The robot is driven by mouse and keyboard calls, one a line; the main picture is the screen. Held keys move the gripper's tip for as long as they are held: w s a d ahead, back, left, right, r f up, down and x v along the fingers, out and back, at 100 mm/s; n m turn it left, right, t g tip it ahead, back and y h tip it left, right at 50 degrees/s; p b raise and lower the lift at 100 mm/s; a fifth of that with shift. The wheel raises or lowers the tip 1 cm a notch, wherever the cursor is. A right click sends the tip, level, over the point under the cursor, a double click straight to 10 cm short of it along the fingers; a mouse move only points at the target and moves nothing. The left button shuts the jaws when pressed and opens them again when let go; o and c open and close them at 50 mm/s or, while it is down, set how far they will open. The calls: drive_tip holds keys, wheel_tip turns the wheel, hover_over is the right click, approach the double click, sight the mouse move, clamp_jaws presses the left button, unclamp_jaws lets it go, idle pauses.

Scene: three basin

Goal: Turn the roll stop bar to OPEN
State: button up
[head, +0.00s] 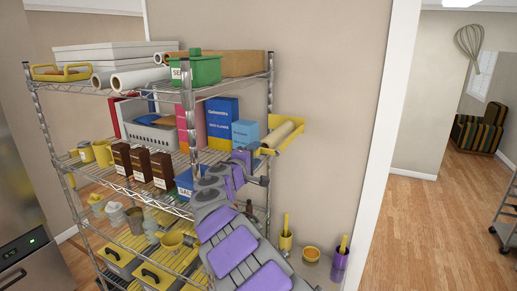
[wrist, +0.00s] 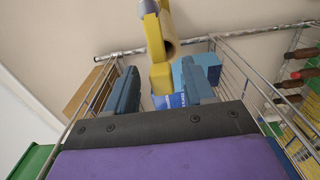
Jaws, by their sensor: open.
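A yellow roll holder (head: 292,124) with a pale paper roll (head: 279,134) sticks out from the right end of the wire shelf rack. In the wrist view the roll (wrist: 168,28) sits beside a yellow bar (wrist: 153,38) with a blocky yellow end (wrist: 160,77). I take this bar for the roll stop bar. My gripper (wrist: 158,85) is open; its two dark blue fingers stand left and right of the blocky end in the picture. I cannot tell whether they touch it. In the head view my gripper (head: 257,164) is just below the holder. No OPEN marking is readable.
The wire rack (head: 187,110) holds boxes, a green bin (head: 207,70), a grey basket (head: 153,131) and dark brown packages. A wall stands close behind the holder. Yellow and purple containers stand low at right. Wooden floor (head: 430,235) is open farther right.

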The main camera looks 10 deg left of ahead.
sight(260, 150)
drive_tip(key=w, duration=0.3)
drive_tip(key=shift+p, duration=0.35)
drive_tip(key=shift+w+a+f, duration=0.2)
drive_tip(key=shift+w+a, duration=0.4)
drive_tip(key=shift+d+r, duration=0.2)
drive_tip(key=shift+d, duration=1.05)
drive_tip(key=shift+c, duration=0.7)
drive_tip(key=shift+a+f, duration=0.1)
drive_tip(key=shift+a, duration=0.45)
drive_tip(key=c, duration=0.6)
clamp_jaws()
